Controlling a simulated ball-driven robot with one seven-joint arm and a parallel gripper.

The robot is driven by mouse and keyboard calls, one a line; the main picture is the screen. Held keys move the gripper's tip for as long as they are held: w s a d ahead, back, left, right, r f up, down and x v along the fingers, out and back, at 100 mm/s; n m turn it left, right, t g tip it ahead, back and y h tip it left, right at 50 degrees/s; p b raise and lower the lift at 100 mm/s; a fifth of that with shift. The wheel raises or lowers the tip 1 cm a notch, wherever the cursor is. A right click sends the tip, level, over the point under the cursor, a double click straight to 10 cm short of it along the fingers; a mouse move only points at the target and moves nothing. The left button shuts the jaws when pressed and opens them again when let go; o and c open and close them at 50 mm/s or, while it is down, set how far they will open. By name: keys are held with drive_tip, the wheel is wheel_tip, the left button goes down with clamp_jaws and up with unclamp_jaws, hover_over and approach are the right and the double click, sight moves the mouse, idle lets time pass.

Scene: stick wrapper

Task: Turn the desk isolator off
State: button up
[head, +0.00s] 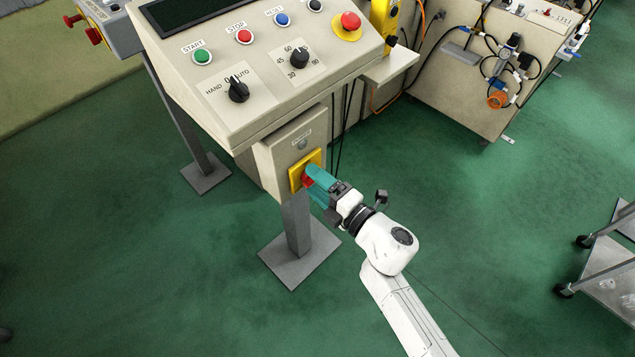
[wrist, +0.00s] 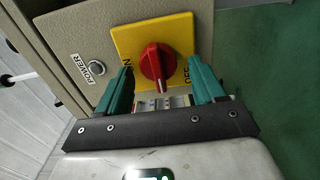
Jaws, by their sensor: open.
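The desk isolator is a red rotary knob (wrist: 157,62) on a yellow plate (wrist: 180,28), with ON printed at the plate's left and OFF at its right in the wrist view. The knob's ridge, with a white mark at its end, points down between the two words in that view. In the head view, the yellow plate (head: 294,177) is on the box under the console, and the red knob (head: 307,180) is partly hidden. My gripper (wrist: 160,77) is open, its teal fingers on either side of the knob with gaps showing. My gripper also shows in the head view (head: 314,182).
A round POWER indicator (wrist: 98,68) sits beside the plate. The console (head: 225,90) overhangs the box, and a grey post with a foot plate (head: 299,255) stands below. A cart (head: 605,270) stands at far right. The green floor around my arm is clear.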

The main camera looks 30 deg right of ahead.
drive_tip(key=b+v, duration=0.1)
drive_tip(key=v, duration=0.9)
drive_tip(key=shift+s, duration=0.4)
drive_tip(key=shift+d+r, duration=0.1)
drive_tip(key=shift+d, duration=0.1)
drive_tip(key=d+f+m+g+h, duration=0.1)
drive_tip(key=d+m+g+h, duration=0.2)
drive_tip(key=d+m+h, duration=0.85)
drive_tip(key=s+f+m+g+y, duration=0.2)
drive_tip(key=s+f+m+g, duration=0.4)
drive_tip(key=s+m+g, duration=0.2)
drive_tip(key=shift+s+a+m+p, duration=0.25)
drive_tip(key=shift+s+m+p, duration=0.1)
drive_tip(key=shift+s, duration=0.8)
drive_tip(key=s+a+g+y, duration=0.1)
drive_tip(key=s+a, duration=0.1)
drive_tip(key=s+a+m+g+y, duration=0.1)
drive_tip(key=s+a+g, duration=0.1)
drive_tip(key=s, duration=0.1)
drive_tip(key=s+a+f+g+y, duration=0.1)
drive_tip(key=s+a+g, duration=0.1)
drive_tip(key=s, duration=0.1)
drive_tip(key=shift+s+a+m+y, duration=0.15)
drive_tip(key=shift+s+m+y, duration=0.1)
drive_tip(key=shift+m+y, duration=0.15)
drive_tip(key=shift+c, duration=0.3)
